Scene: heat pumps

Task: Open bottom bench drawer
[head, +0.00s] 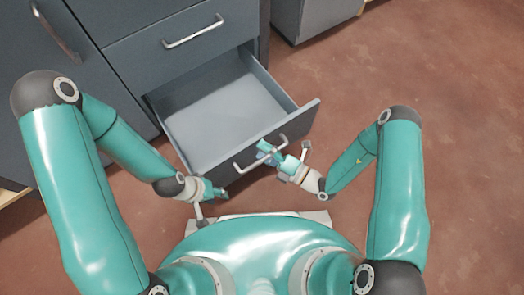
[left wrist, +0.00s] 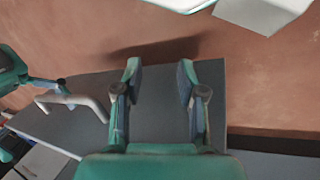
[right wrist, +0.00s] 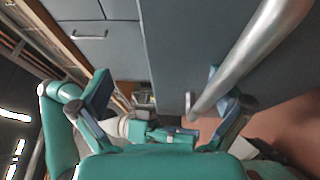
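The bottom bench drawer (head: 225,105) is pulled well out, and its grey interior looks empty. Its front panel carries a light bar handle (head: 245,165). The handle also shows in the left wrist view (left wrist: 70,100) and large in the right wrist view (right wrist: 250,50). My right gripper (head: 287,152) is at the right end of the handle with its fingers spread. In the right wrist view (right wrist: 160,95) the bar lies close to the right finger, and I cannot tell whether they touch. My left gripper (head: 218,192) is open and empty near the front panel's left end, away from the handle.
A closed drawer (head: 185,45) with its own handle sits above the open one. A cabinet door (head: 65,70) is at the left. Another grey unit (head: 310,15) stands at the back. The reddish floor (head: 440,80) to the right is clear.

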